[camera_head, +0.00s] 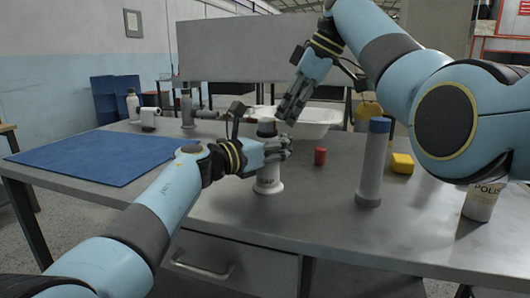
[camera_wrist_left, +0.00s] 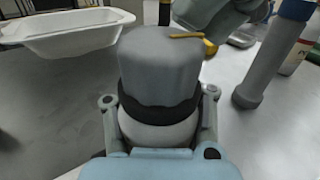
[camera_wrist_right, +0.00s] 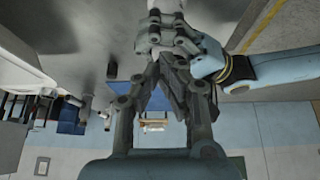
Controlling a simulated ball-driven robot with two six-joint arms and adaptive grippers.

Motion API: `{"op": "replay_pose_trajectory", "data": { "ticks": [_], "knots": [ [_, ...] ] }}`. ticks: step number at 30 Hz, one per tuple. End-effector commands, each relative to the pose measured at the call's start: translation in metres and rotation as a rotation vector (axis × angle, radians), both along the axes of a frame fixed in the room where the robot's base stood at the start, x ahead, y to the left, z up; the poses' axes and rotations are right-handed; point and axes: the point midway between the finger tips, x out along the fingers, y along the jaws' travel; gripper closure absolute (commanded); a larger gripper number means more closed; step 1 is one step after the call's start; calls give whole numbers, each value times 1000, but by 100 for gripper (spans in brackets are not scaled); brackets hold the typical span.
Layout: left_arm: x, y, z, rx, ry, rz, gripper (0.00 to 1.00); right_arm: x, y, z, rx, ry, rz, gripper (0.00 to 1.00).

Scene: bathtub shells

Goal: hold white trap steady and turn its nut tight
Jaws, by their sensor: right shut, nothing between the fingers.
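The white trap (camera_head: 268,187) stands upright on the grey table, with lettering on its wide base. Its dark grey nut (camera_head: 266,129) sits on top and fills the middle of the left wrist view (camera_wrist_left: 160,65). My left gripper (camera_head: 280,149) is shut around the trap's body below the nut, one finger on each side. In the left wrist view the white body (camera_wrist_left: 160,132) shows between the fingers. My right gripper (camera_head: 284,112) is shut and empty, pointing down, just above and right of the nut. Its closed fingertips (camera_wrist_right: 170,66) show in the right wrist view.
A white tub shell (camera_head: 310,122) lies behind the trap. A red cylinder (camera_head: 320,156), a tall grey tube with a blue top (camera_head: 370,170), a yellow block (camera_head: 402,163) and a can (camera_head: 481,202) stand to the right. A blue mat (camera_head: 95,157) covers the left.

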Motion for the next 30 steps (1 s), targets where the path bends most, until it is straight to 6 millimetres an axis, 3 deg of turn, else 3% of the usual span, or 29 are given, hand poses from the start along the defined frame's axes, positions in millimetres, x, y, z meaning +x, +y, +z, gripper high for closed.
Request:
{"op": "replay_pose_trajectory", "data": {
  "ticks": [1, 12, 25, 30],
  "knots": [
    [-2, 0, -7, 3, 11, -1, 100, 1, 1, 6, 1, -4, 0, 100],
    [-2, 0, -7, 4, 12, -1, 100, 0, 2, 51, 1, -3, 0, 100],
    [-2, 0, -7, 4, 11, -1, 100, 0, 2, 57, 1, -2, 0, 100],
    [-2, 0, -7, 4, 12, -1, 77, 0, 2, 57, 1, -2, 0, 100]
  ]
}}
